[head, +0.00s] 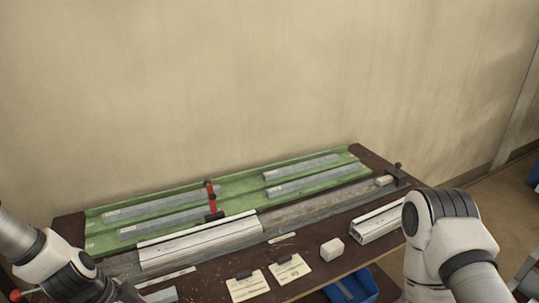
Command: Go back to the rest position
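My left arm comes in at the lower left corner, and the dark end of it, which looks like my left gripper (122,293), is at the bottom edge. Its fingers are cut off or too small to make out. My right arm shows at the right, in front of the bench end; its gripper is out of view. A white slotted profile (200,241) lies along the front of the bench, below a red clamp part (210,197). A shorter profile piece (378,221) lies at the right, partly behind my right arm.
A green tray (240,200) with several grey bars lies along the back of the brown bench (72,228). A pale block (332,249), two clipboards (248,286) (290,268) and a blue bin (352,287) are at the front. A dark stop (398,172) stands at the right end.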

